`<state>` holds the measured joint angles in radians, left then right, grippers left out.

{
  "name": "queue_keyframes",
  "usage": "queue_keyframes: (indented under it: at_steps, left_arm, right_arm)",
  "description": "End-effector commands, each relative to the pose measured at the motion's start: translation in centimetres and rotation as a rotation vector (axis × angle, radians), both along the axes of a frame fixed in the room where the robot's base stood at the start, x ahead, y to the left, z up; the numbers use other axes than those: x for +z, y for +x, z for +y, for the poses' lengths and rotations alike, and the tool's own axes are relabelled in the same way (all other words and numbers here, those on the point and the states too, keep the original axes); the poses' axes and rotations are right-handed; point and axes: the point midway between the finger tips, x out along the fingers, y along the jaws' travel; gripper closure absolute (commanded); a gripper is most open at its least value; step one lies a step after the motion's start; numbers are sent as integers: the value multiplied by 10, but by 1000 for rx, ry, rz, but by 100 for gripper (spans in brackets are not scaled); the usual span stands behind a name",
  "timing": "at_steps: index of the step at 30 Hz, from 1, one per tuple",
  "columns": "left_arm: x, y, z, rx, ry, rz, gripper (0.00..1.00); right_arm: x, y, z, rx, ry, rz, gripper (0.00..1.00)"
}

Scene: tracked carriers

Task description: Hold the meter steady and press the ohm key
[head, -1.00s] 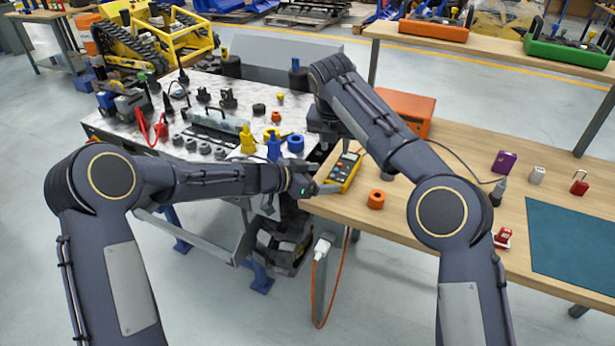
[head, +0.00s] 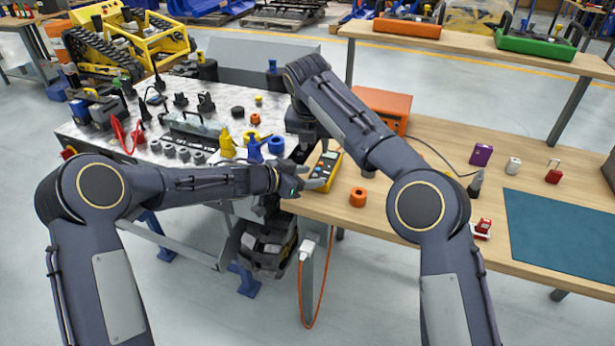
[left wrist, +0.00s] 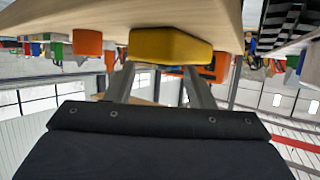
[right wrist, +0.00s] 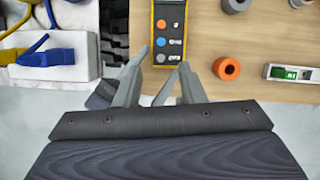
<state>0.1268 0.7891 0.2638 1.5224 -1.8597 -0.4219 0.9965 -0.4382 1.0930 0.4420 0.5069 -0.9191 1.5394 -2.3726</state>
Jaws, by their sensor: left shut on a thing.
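The yellow meter (head: 329,160) with a dark face lies on the wooden bench near its left edge. My left gripper (head: 319,183) reaches it from the left, at its near end. In the left wrist view its two fingers (left wrist: 162,75) are shut on the meter's yellow body (left wrist: 170,45). My right gripper (right wrist: 165,65) is open and points at the lower face of the meter (right wrist: 154,15). Small orange, blue and grey keys show there; I cannot read which is the ohm key. In the head view my right arm hides the right fingertips.
An orange ring (head: 358,197) lies right of the meter. A dark probe on a cable (head: 476,184), a purple block (head: 481,154) and a teal mat (head: 560,235) are further right. An orange case (head: 385,106) stands behind. The marble table (head: 85,130) at left is crowded.

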Motion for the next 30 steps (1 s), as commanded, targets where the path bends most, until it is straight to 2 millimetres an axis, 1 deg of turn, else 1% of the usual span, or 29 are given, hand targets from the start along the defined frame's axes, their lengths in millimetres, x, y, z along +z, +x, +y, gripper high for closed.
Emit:
queue_keyframes:
  at_steps: [2,5,9,11,30]
  left_arm:
    - [-2,-1,-1,-2,2,2,85]
    - [-2,-1,-1,-2,2,2,85]
    - [-2,-1,-1,-2,1,3,86]
    - [-3,-1,-1,-2,2,4,86]
    - [-4,-2,-2,-6,2,7,86]
  right_arm:
    - [0,0,0,0,0,0,64]
    - [0,0,0,0,0,0,75]
    - [0,0,0,0,0,0,94]
    - [0,0,0,0,0,0,100]
    - [0,0,0,0,0,0,100]
